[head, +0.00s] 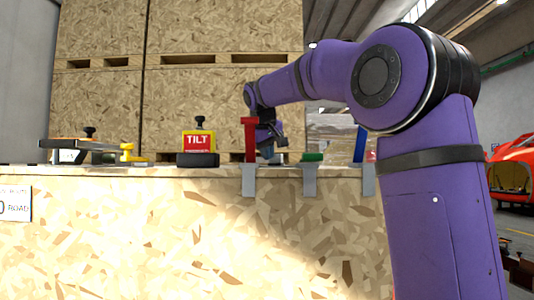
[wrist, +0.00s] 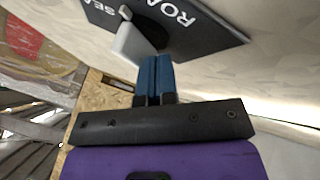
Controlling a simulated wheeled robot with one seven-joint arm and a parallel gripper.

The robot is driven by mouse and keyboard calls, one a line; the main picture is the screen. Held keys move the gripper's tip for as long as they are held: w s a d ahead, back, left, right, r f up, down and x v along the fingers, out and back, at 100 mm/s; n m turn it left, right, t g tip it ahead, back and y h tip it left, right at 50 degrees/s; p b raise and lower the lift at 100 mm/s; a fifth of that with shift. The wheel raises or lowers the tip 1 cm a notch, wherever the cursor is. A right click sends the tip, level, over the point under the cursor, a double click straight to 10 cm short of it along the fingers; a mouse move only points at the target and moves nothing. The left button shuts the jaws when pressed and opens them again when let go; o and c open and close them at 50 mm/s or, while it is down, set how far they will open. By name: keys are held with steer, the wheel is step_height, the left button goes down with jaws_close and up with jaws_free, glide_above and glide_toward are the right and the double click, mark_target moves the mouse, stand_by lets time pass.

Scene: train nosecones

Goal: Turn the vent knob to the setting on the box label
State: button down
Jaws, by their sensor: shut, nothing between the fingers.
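The vent knob (wrist: 133,42) is a light grey piece on a dark plate (wrist: 200,22) in the wrist view. White letters on the plate show "ROA" and "SEA", both cut off by the frame edge. My gripper (wrist: 154,62) has its blue fingers shut together, empty, with the tips close beside the knob. I cannot tell whether they touch it. In the head view my gripper (head: 268,150) is low over the box top, partly hidden behind a red post.
The red post (head: 249,135), a green-topped piece (head: 312,157) and a blue piece (head: 360,143) stand along the front edge with grey brackets. A red and yellow TILT block (head: 199,142) and a yellow-and-black tool (head: 95,150) are to the left. Tall wooden crates (head: 220,95) stand behind.

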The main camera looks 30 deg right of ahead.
steer(key=shift+w+m+g+h, duration=0.2)
steer(key=shift+m+g+h, duration=0.1)
steer(key=shift+m, duration=0.4)
steer(key=m, duration=0.1)
steer(key=w+m+g+h, duration=0.1)
steer(key=m, duration=0.1)
steer(key=shift+d+g, duration=0.15)
steer(key=shift+g, duration=0.15)
steer(key=m, duration=0.1)
steer(key=m+g, duration=0.1)
steer(key=shift+w+d+m+g+h, duration=0.2)
steer(key=shift+d+m+g+h, duration=0.05)
steer(key=shift+m+g+h, duration=0.05)
steer(key=shift+w+d, duration=0.1)
steer(key=shift+d, duration=0.05)
stand_by(0.5)
steer(key=shift+s, duration=0.75)
